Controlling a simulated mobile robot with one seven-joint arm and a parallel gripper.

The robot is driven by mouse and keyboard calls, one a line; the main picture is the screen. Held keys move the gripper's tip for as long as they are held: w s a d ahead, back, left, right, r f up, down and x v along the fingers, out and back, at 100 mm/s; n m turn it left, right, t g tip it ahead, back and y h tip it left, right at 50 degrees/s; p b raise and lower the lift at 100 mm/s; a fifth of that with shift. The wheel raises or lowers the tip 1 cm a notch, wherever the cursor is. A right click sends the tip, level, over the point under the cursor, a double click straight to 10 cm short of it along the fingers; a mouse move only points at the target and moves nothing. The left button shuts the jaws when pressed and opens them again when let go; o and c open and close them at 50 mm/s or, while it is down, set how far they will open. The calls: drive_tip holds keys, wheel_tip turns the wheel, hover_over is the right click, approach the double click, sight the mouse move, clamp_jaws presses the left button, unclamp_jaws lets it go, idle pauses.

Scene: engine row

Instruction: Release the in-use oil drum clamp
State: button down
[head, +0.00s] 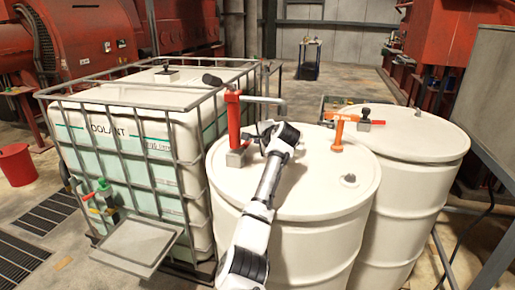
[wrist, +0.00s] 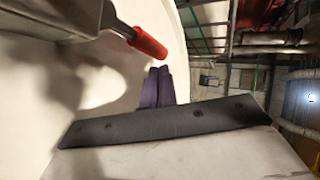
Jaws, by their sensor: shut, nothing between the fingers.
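Two white oil drums stand side by side, a front one (head: 300,240) and one behind to the right (head: 410,140). On the front drum's lid, a red upright post (head: 233,122) carries a grey pipe and a dark knob. A grey metal block (head: 237,157) sits at its foot, probably a clamp. In the wrist view, a grey lever with a red end (wrist: 147,42) extends from upper left. My gripper (wrist: 157,86) is shut and empty, below and right of the red end, apart from it in the picture. In the head view my gripper (head: 262,128) is over the front lid; my wrist partly hides it.
An orange fitting (head: 338,132) stands at the front lid's back edge, near a grey block with a dark knob (head: 364,123). A caged coolant tank (head: 130,150) stands close on the left. A dark bung (head: 349,179) lies on the otherwise clear right side of the lid.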

drive_tip(key=shift+b+v, duration=1)
drive_tip(key=shift+v, duration=2)
